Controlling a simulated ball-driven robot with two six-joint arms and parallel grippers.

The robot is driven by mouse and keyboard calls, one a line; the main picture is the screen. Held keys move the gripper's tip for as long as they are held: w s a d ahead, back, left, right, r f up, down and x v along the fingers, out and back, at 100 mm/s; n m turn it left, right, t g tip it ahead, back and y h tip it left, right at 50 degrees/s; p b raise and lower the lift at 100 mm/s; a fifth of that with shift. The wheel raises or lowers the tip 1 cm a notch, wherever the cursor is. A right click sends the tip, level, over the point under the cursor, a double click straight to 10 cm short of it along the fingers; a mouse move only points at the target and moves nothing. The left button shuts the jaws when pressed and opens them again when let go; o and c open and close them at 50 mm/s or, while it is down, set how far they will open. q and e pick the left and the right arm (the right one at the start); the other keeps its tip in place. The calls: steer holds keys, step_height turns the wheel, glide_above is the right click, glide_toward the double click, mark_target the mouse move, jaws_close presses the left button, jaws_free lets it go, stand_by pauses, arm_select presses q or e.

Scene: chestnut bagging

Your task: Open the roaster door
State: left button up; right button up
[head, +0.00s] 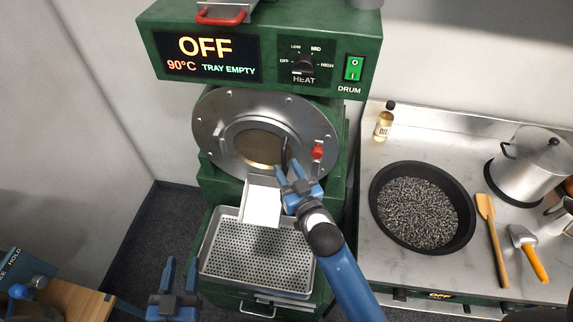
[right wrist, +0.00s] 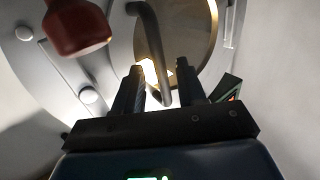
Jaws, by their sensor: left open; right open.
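The green roaster has a round steel front plate (head: 213,124) with a round brownish door or window (head: 258,146) at its middle. The right wrist view shows the brownish disc (right wrist: 196,38) close up. A dark curved handle bar (right wrist: 150,45) runs down in front of it; in the head view it is a thin dark bar (head: 287,150). My right gripper (head: 296,173) is open, just below the bar. In the right wrist view the bar's lower end shows between the fingertips (right wrist: 157,75); contact cannot be told. My left gripper (head: 179,265) is open and empty at lower left.
A red knob (head: 317,151) sits right of the door, close to my right gripper (right wrist: 76,28). A white chute (head: 262,205) and perforated tray (head: 207,262) lie below. A pan (head: 377,216) stands on the right counter. The panel (head: 205,56) reads OFF, 90°C, TRAY EMPTY.

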steer(key=shift+w+a, duration=0.25)
steer(key=shift+w, duration=0.25)
steer(key=shift+c, duration=0.4)
jaws_close()
